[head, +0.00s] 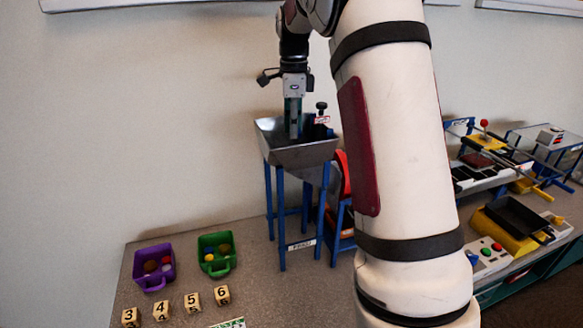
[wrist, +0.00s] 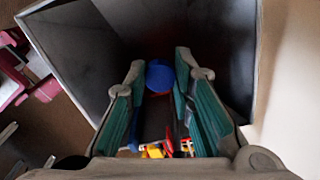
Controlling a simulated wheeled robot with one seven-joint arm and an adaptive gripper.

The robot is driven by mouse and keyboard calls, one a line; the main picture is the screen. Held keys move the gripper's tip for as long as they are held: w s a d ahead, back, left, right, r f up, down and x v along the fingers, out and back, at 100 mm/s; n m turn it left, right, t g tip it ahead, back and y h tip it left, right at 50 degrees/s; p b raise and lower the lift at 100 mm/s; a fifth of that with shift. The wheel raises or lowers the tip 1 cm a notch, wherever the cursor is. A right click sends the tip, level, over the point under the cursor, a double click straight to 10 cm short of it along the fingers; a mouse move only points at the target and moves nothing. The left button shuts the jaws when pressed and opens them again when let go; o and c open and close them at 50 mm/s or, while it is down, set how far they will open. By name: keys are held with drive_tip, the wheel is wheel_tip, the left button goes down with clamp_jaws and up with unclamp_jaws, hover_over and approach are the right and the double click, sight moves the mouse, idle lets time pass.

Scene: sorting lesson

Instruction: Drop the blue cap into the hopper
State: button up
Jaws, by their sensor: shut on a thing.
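The hopper (head: 305,157) is a grey metal funnel on a blue-legged stand near the back wall. My gripper (head: 294,132) points down into its open top, with the fingertips within or just over the rim. In the wrist view my gripper (wrist: 160,72) has its two green-padded fingers closed on the blue cap (wrist: 160,77), which sits between the tips. The grey inner walls of the hopper (wrist: 85,50) surround the fingertips in that view. The cap is hidden in the head view.
A purple bin (head: 144,270) and a green bin (head: 208,270) with small coloured pieces stand at the front left, behind several numbered wooden blocks (head: 191,302). A black knob (head: 321,107) rises beside the hopper's right rim. Apparatus with a black tray (head: 515,216) fills the right side.

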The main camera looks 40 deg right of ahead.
wheel_tip(320, 180, down, 7)
drive_tip(key=shift+s+f+p, duration=0.1)
drive_tip(key=shift+p, duration=0.5)
drive_tip(key=shift+f, duration=0.3)
drive_tip(key=shift+f, duration=0.4)
drive_tip(key=shift+f, duration=0.25)
drive_tip(key=o, duration=0.6)
drive_tip(key=shift+a, duration=0.1)
